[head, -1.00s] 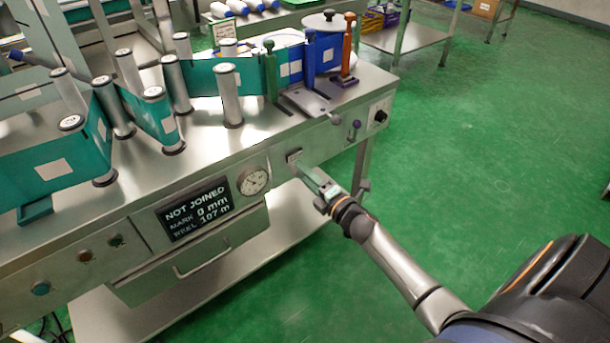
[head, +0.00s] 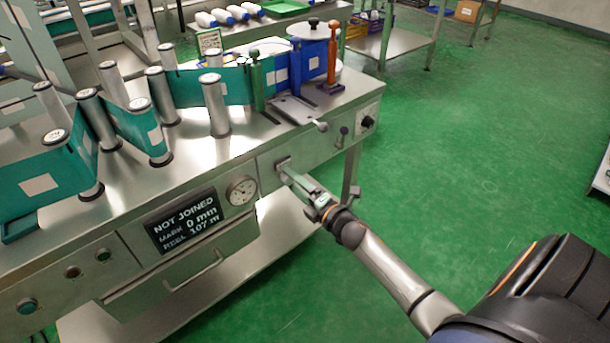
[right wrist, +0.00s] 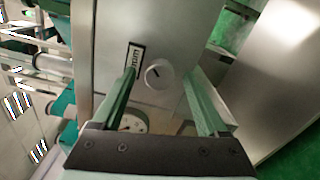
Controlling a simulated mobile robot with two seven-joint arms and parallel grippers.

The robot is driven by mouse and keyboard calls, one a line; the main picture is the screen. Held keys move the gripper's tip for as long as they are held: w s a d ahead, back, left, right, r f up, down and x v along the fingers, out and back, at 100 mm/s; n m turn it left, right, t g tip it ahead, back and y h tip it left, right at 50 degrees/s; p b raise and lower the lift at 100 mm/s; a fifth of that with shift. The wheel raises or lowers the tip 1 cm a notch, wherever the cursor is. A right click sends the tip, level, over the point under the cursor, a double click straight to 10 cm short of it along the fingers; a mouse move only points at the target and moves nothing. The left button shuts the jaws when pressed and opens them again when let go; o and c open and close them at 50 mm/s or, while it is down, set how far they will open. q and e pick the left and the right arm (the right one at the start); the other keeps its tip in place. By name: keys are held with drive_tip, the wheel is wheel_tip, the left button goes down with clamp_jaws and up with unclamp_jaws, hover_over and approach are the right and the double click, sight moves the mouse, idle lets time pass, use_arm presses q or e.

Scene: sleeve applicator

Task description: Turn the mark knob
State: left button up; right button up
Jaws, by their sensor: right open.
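The mark knob (right wrist: 158,74) is a small round pale knob with a dark pointer line on the metal front panel. A label reading "mm" (right wrist: 136,58) is beside it. My right gripper (right wrist: 161,76) is open, with its two green fingers on either side of the knob in the right wrist view; I cannot tell whether they touch it. In the head view my right gripper (head: 287,174) reaches the panel and hides the knob. The display (head: 187,220) reads NOT JOINED, MARK 0 mm, REEL 107 m. My left gripper is not in view.
A round gauge (head: 241,190) is left of my right gripper. A purple-tipped lever (head: 342,133) and a black knob (head: 367,122) are to its right. A drawer handle (head: 195,270) sticks out below the display. Open green floor (head: 480,190) lies to the right.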

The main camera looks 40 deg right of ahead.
use_arm(q)
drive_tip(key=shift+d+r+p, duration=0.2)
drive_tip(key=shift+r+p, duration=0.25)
drive_tip(key=shift+p, duration=0.2)
use_arm(e)
drive_tip(key=s, duration=1.2)
drive_tip(key=shift+d, duration=0.45)
drive_tip(key=shift+s, duration=0.1)
drive_tip(key=s+a+f+m+g+y, duration=0.1)
drive_tip(key=s+a+f+m+g, duration=0.25)
drive_tip(key=a+m, duration=0.3)
drive_tip(key=s+a+f+m+g, duration=0.3)
drive_tip(key=s+a+m, duration=0.25)
drive_tip(key=a, duration=0.25)
drive_tip(key=s+a+f+m+g+y, duration=0.1)
drive_tip(key=s+a+f+m+g, duration=0.25)
drive_tip(key=a+m, duration=0.35)
use_arm(q)
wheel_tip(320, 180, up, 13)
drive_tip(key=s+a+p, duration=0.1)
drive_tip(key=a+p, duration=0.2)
drive_tip(key=p, duration=1.5)
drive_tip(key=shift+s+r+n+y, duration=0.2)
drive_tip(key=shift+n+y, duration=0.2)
use_arm(e)
drive_tip(key=s+d+r+t, duration=0.1)
drive_tip(key=s+d+r, duration=0.1)
drive_tip(key=r, duration=1.1)
drive_tip(key=shift+d+r+h, duration=0.4)
drive_tip(key=shift+d, duration=0.1)
